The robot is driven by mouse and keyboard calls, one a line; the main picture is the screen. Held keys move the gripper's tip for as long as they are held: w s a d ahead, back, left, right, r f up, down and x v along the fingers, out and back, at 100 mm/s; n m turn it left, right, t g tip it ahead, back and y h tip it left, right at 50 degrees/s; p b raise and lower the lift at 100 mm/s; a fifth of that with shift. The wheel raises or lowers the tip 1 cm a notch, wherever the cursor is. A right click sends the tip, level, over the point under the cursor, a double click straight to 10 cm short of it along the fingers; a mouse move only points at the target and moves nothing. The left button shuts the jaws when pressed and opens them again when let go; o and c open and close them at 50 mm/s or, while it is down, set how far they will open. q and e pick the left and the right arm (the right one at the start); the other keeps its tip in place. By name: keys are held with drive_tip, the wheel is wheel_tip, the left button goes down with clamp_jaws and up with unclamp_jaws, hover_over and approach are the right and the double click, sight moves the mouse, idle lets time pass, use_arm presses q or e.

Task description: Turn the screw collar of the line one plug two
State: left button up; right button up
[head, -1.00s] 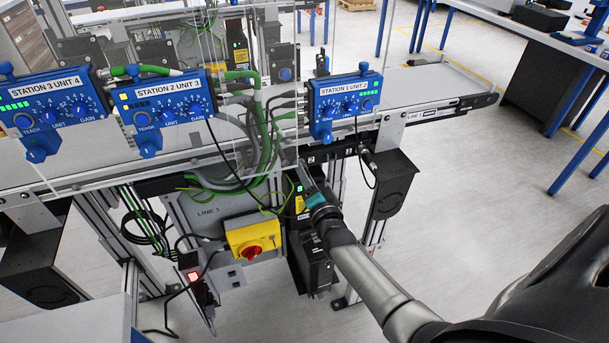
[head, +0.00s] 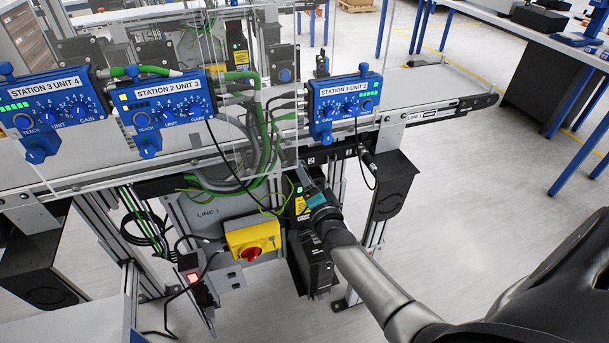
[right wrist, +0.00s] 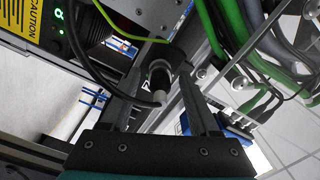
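My right gripper (head: 306,188) reaches in under the belt, beside the drive unit below line 1. In the right wrist view the two fingers (right wrist: 160,72) stand on either side of a dark round plug (right wrist: 158,74). Its pale grey cable end points towards the camera, and a black cable loops from it to the left. The dark collar area lies between the fingertips. I cannot tell whether the fingertips press on it or only surround it. In the head view the gripper and housing hide the plug. My left gripper is not in view.
A caution-labelled drive unit (right wrist: 30,30) with a lit green display is close by the fingers. Green and grey cables (right wrist: 250,50) hang on the right. A yellow switch box (head: 238,236) with a red knob is left of the gripper. Blue station boxes (head: 345,103) line the belt above.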

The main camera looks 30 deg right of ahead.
drive_tip(key=shift+o, duration=0.2)
drive_tip(key=shift+s, duration=0.1)
drive_tip(key=p+v, duration=0.2)
drive_tip(key=v, duration=1.3)
drive_tip(key=shift+a, duration=0.1)
drive_tip(key=s+a+f+n+g+y+b, duration=0.1)
drive_tip(key=s+a+f+n+g, duration=0.2)
drive_tip(key=f, duration=0.5)
drive_tip(key=s+a+f+n+g+y, duration=0.2)
drive_tip(key=s+f+n, duration=0.15)
drive_tip(key=f, duration=0.55)
drive_tip(key=s+a+f+n+g+y+b, duration=0.1)
drive_tip(key=s+a+f+n+g, duration=0.25)
drive_tip(key=f, duration=0.45)
drive_tip(key=s+f+n+g, duration=0.4)
drive_tip(key=s+f, duration=0.3)
drive_tip(key=s, duration=0.4)
drive_tip(key=s+f+n+g+b, duration=0.1)
drive_tip(key=s+f+n+g, duration=0.3)
drive_tip(key=s+f, duration=0.3)
drive_tip(key=s+a, duration=0.1)
drive_tip(key=s, duration=0.3)
drive_tip(key=shift+s+f, duration=0.15)
drive_tip(key=shift+s, duration=0.25)
